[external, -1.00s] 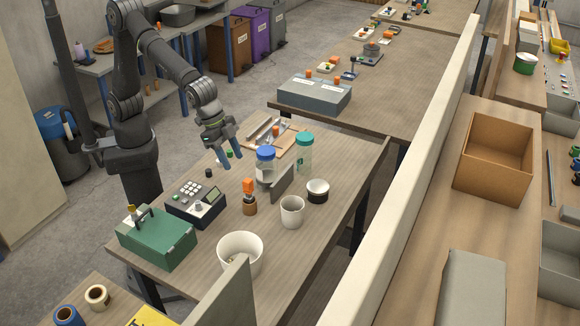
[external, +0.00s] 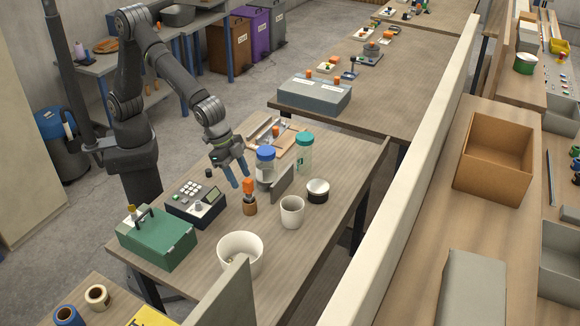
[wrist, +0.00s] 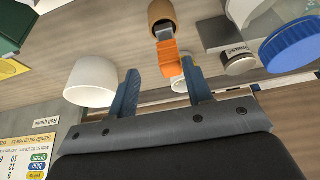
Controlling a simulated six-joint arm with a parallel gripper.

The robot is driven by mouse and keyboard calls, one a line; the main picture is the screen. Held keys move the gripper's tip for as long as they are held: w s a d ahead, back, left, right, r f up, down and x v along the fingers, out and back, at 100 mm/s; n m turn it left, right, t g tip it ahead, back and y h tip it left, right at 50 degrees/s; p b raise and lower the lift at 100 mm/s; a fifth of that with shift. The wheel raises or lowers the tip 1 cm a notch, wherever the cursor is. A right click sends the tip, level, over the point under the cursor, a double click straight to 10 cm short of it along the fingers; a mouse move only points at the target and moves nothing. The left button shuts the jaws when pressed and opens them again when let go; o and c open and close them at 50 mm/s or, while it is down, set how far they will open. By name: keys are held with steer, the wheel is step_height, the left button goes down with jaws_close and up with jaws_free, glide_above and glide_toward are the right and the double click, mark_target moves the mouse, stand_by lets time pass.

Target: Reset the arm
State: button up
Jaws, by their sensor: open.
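My gripper (external: 239,173) is open, with its two blue fingers pointing down above the table. It hangs just behind the orange-topped brown holder (external: 249,204) and left of the blue-lidded jar (external: 265,165). In the wrist view my gripper (wrist: 166,85) is empty, its fingers apart. There the orange piece (wrist: 168,62) shows between the fingertips' lines of sight, beyond them, with the brown cup (wrist: 163,13) under it. I cannot tell the exact gap between the fingers and the orange piece.
A keypad device (external: 196,203), a green box (external: 157,238), a white bowl (external: 240,253), a grey cup (external: 292,212), a dark-banded white cup (external: 318,191) and a teal-lidded jar (external: 304,153) stand around. A grey upright plate (external: 281,184) is close right. The table's right front is clear.

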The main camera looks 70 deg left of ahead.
steer(key=s+r, duration=0.6)
steer(key=s, duration=0.5)
steer(key=shift+m, duration=0.7)
steer(key=w+d+f, duration=0.1)
steer(key=w+d, duration=0.3)
steer(key=d, duration=0.2)
steer(key=w+d+f, duration=0.2)
steer(key=w+d, duration=0.2)
steer(key=d, duration=0.3)
steer(key=w+d+f, duration=0.2)
steer(key=w+d, duration=0.2)
steer(key=d, duration=0.2)
steer(key=shift+d, duration=0.4)
steer(key=w+f, duration=0.2)
steer(key=w, duration=0.1)
steer(key=shift+w+d+g, duration=0.1)
steer(key=shift+d+g, duration=0.05)
steer(key=shift+g, duration=0.15)
